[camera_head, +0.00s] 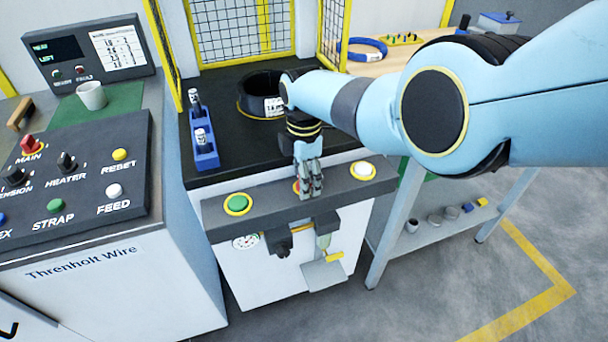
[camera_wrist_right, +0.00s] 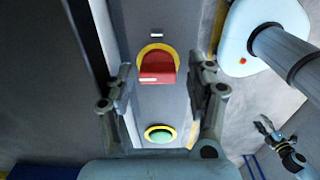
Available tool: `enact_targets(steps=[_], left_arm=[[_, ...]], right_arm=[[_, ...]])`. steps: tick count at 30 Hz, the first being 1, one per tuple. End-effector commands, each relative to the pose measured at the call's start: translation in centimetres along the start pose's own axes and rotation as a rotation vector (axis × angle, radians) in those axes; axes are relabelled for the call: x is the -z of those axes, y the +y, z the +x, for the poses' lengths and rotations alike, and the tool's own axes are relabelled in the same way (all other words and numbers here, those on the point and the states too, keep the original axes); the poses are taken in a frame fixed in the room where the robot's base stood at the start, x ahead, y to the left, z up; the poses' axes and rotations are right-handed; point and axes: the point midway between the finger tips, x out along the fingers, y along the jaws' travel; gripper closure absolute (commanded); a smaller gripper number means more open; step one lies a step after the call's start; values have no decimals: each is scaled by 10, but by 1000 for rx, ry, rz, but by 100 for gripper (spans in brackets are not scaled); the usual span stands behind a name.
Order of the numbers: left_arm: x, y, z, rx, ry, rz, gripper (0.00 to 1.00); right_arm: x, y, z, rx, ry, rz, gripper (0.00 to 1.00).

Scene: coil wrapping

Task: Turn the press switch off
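The press switch is a red knob (camera_wrist_right: 157,66) on a yellow ring, set in the grey press panel (camera_head: 218,221). In the head view my right gripper (camera_head: 309,190) comes down over it and hides most of it; only a little red shows. In the right wrist view my right gripper (camera_wrist_right: 162,84) is open, one finger on each side of the red knob, with gaps visible between. I cannot tell whether the fingertips reach its depth. My left gripper (camera_wrist_right: 270,130) shows small at the lower right of the wrist view, away from the panel; its opening is unclear.
A green button (camera_head: 237,204) sits left of the switch and a white button (camera_head: 363,170) right of it. A black coil (camera_head: 258,92) lies on the press bed behind. A blue holder (camera_head: 204,152) stands at the left. The wire machine's control panel (camera_head: 80,180) is further left.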

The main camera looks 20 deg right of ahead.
Motion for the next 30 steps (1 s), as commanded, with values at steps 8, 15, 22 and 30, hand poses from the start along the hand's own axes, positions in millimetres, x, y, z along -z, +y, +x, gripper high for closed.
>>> enact_targets(steps=[8, 15, 22, 30], left_arm=[[0, 0, 0, 0, 0, 0, 60], [-1, -1, 0, 1, -1, 0, 60], [-1, 0, 2, 0, 0, 0, 60], [-2, 1, 14, 0, -1, 0, 60]], right_arm=[[0, 3, -2, -8, 0, 1, 40], [-1, 4, -2, -9, -1, 1, 40], [-1, 4, -2, -12, -1, 85, 40], [-2, 4, 0, -11, 1, 485, 40]])
